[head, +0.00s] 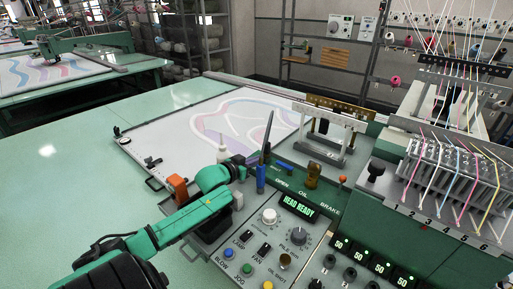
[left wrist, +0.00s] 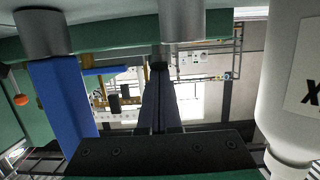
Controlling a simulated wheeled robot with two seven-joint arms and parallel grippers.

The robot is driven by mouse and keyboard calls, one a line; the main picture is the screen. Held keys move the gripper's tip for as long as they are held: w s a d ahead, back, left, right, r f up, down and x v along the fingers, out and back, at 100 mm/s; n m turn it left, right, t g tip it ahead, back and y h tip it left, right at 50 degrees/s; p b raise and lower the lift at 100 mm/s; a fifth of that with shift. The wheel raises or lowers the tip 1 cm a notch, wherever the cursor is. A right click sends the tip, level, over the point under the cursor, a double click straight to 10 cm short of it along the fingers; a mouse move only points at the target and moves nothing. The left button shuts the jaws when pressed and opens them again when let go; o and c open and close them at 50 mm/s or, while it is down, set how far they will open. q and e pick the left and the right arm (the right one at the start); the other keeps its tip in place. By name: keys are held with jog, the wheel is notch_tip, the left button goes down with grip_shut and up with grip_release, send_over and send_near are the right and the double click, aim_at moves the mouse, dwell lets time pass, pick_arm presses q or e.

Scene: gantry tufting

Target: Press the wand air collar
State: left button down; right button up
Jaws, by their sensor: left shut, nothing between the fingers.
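A slim upright tool with a blue lower body (head: 261,178) and a dark pointed upper part stands at the left edge of the console; I take it for the wand. I cannot make out its air collar clearly. My left gripper (head: 246,163) is beside it, just to its left. In the left wrist view my left gripper (left wrist: 160,72) shows as two dark fingers closed together and empty. A blue upright part (left wrist: 62,108) stands left of the fingers, apart from them. A grey cylinder (left wrist: 183,20) lies beyond the fingertips; I cannot tell whether they touch. My right gripper is out of view.
A white bottle (head: 222,152) stands behind my left wrist and looms close in the left wrist view (left wrist: 278,70). The console (head: 285,240) carries knobs, buttons and a HEAD READY display (head: 298,206). An orange block (head: 178,189) is near my forearm. The green table (head: 60,165) is clear at left.

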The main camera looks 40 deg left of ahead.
pick_arm(q)
notch_tip(320, 180, up, 20)
jog(key=b, duration=0.2)
jog(key=shift+f, duration=0.1)
dwell(0.5)
jog(key=shift+f, duration=0.1)
